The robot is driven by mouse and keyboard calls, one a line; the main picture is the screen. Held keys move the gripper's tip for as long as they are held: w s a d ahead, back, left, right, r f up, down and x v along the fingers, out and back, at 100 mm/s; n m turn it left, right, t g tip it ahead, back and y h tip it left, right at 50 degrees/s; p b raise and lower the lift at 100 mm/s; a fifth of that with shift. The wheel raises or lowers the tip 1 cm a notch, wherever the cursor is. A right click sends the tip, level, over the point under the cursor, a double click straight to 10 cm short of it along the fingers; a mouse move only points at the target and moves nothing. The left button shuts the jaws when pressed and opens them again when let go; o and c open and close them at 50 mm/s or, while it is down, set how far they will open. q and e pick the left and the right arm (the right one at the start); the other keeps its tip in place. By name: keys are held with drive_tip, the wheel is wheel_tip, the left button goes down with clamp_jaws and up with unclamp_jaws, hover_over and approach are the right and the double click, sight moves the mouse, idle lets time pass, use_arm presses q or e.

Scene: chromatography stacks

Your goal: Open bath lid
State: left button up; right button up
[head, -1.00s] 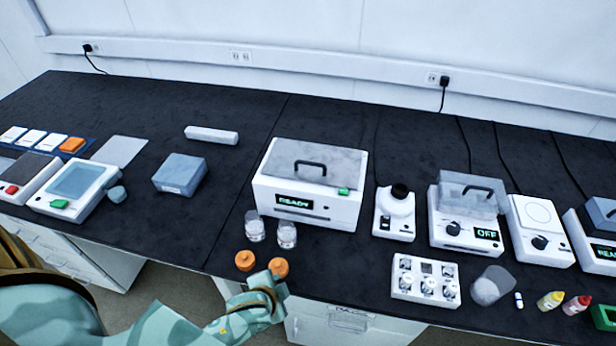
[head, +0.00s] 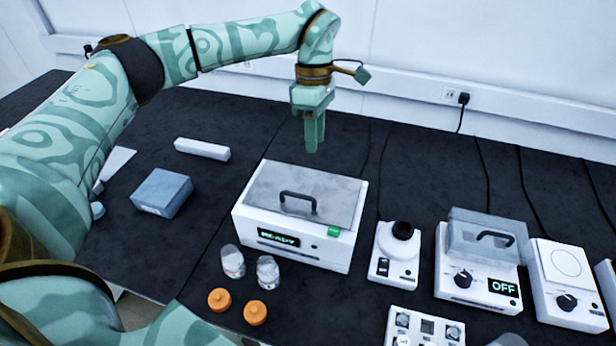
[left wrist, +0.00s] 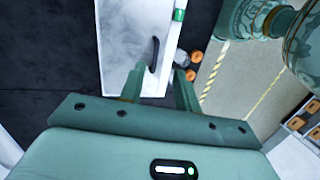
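The white bath (head: 290,248) has a glowing READY display and a flat grey lid (head: 335,197) with a black arched handle (head: 298,196). The lid lies shut on it. My left gripper (head: 314,145) points down above and behind the lid's far edge, apart from the handle. In the left wrist view, the lid (left wrist: 122,40) and handle (left wrist: 154,55) show beyond its two spread fingers (left wrist: 159,78), with nothing between them. A second device (head: 475,278), reading OFF, has a translucent lid with a handle, also shut. My right gripper is not in view.
Two clear jars (head: 268,272) and two orange caps (head: 255,313) stand in front of the bath. A blue-grey box (head: 161,192) and white bar (head: 202,149) lie left.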

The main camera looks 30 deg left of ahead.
use_arm(q)
drive_tip(key=shift+n+y, duration=0.3)
drive_tip(key=shift+y, duration=0.2)
drive_tip(key=s+f+b, duration=0.1)
drive_tip(key=f, duration=0.3)
drive_tip(key=s+a+f+b, duration=0.1)
drive_tip(key=f, duration=0.4)
drive_tip(key=s+a+f+b, duration=0.1)
drive_tip(key=f, duration=0.4)
drive_tip(key=shift+a, duration=0.1)
drive_tip(key=shift+r, duration=0.1)
clamp_jaws()
